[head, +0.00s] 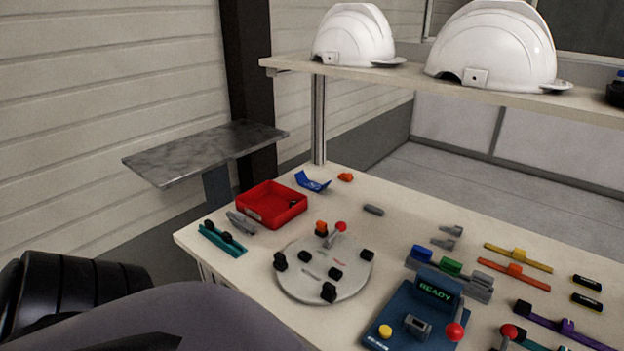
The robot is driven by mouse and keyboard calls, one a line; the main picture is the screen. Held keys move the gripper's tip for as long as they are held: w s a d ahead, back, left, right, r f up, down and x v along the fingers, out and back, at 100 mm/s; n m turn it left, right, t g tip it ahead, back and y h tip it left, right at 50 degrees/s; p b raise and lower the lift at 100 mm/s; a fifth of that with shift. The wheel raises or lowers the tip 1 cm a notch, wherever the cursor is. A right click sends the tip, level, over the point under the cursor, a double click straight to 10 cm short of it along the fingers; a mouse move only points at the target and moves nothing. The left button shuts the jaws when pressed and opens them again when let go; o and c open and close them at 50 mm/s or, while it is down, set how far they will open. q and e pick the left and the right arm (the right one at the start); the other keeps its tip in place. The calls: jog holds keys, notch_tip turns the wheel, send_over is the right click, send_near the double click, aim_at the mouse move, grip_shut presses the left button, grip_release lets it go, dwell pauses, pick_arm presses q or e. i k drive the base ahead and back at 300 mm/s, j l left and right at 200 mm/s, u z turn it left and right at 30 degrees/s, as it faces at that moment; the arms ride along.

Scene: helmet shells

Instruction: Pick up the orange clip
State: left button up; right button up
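Several small orange pieces show in the head view, and I cannot tell for certain which is the clip. One orange piece (345,177) lies alone near the table's back edge, right of a blue curved part. Another orange block (321,227) sits at the back of the round grey plate (312,290), beside a red-knobbed lever (339,230). An orange strip (513,273) with a raised middle lies on the right. My arm fills the lower left corner. Neither gripper's fingers can be seen.
A red tray (272,222) stands on the left, with a teal part (222,239) in front of it. A blue station (415,315) reading READY stands at the front. White helmet shells (354,36) sit on the shelf above. Bare tabletop lies around the back orange piece.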

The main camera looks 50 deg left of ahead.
aim_at(321, 225)
jog(key=k+j, duration=0.1)
jog(key=j, duration=0.45)
jog(key=k+j, duration=0.1)
jog(key=j, duration=0.4)
jog(key=k+j, duration=0.1)
jog(key=j, duration=0.45)
